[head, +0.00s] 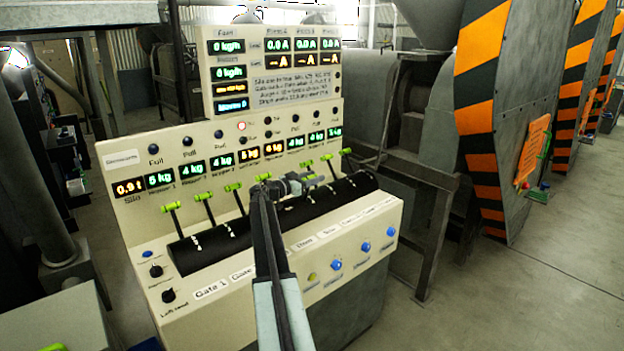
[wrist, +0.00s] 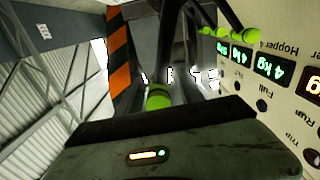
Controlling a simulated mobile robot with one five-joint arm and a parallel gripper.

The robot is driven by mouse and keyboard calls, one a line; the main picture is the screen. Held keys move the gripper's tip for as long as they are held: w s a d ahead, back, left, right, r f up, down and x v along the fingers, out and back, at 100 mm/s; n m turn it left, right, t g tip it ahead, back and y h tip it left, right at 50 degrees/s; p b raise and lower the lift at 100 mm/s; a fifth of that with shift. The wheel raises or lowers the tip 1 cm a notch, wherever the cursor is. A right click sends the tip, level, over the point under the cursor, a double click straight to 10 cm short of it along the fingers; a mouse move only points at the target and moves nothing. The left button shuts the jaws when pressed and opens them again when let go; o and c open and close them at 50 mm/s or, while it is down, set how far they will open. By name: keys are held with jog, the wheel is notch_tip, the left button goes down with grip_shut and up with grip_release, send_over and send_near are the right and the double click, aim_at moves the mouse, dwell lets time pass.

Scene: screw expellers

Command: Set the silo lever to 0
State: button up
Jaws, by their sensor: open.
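A cream control console (head: 145,235) carries a row of levers with green handles on a black drum (head: 195,250). The lever captions are too small to read surely, so I cannot tell which one is the silo lever. The word Silo shows under the leftmost display (head: 128,187), which reads about 0.9 t. My gripper (head: 306,181) is open in front of the right-hand part of the row. In the wrist view a green handle (wrist: 158,97) shows just beyond my gripper's dark body, close to it; whether they touch is unclear. Several other green handles (wrist: 222,32) show at the top.
A raised panel (head: 275,75) with displays stands behind the levers. Knobs and blue buttons (head: 336,265) line the console's front. Grey machinery with orange and black stripes (head: 483,100) stands to the right. The floor (head: 500,290) at the right front is clear.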

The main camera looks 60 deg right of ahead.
jog(key=c, duration=0.9)
grip_shut()
jog(key=shift+w, duration=0.15)
